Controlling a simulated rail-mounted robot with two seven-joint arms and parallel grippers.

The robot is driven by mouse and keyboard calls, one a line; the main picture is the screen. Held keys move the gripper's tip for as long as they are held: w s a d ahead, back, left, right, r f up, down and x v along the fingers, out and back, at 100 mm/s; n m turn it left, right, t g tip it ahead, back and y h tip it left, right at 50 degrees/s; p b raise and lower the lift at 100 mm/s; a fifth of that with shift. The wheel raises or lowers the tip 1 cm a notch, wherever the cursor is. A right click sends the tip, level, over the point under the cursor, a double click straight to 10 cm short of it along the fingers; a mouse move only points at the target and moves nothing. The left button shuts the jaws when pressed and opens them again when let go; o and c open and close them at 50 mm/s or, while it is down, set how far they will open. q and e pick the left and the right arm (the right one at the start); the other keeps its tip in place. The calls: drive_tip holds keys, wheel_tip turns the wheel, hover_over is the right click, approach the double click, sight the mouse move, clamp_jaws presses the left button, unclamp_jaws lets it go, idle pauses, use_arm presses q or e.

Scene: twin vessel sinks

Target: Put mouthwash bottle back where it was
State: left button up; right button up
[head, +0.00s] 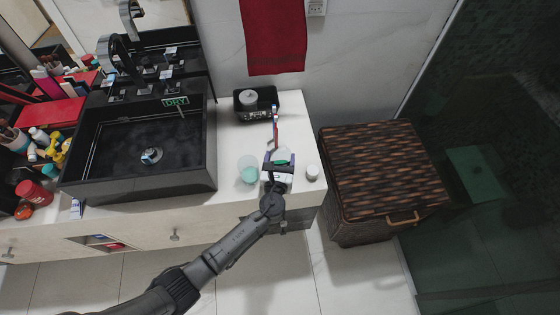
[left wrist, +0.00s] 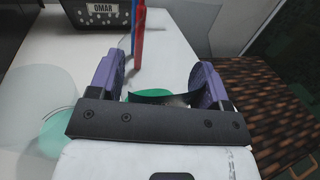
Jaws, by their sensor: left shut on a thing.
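My left gripper (head: 279,161) is over the right end of the white counter, shut on a small clear thing with green in it, which looks like the mouthwash bottle (head: 282,155). The fingers and the gripper body hide most of it. In the left wrist view a green patch of the bottle (left wrist: 165,92) shows between the purple-sided fingers (left wrist: 160,85). I cannot tell whether it touches the counter. A clear cup with teal-green liquid (head: 248,170) stands just left of the gripper; it also shows in the left wrist view (left wrist: 50,130). My right gripper is not in view.
Red and blue toothbrushes (head: 275,125) are just behind the gripper. A black basket (head: 243,108) labelled OMAR stands at the wall. A white round jar (head: 312,173) is near the counter's right edge. The black sink (head: 205,170) is left, a wicker hamper (head: 375,170) right.

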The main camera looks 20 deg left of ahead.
use_arm(q)
drive_tip(key=shift+f, duration=0.25)
drive_tip(key=o, duration=1)
drive_tip(key=shift+f, duration=0.1)
drive_tip(key=shift+o, duration=0.2)
drive_tip(key=shift+s+r, duration=0.1)
drive_tip(key=shift+r, duration=0.1)
drive_tip(key=p+v, duration=0.1)
drive_tip(key=v, duration=1.1)
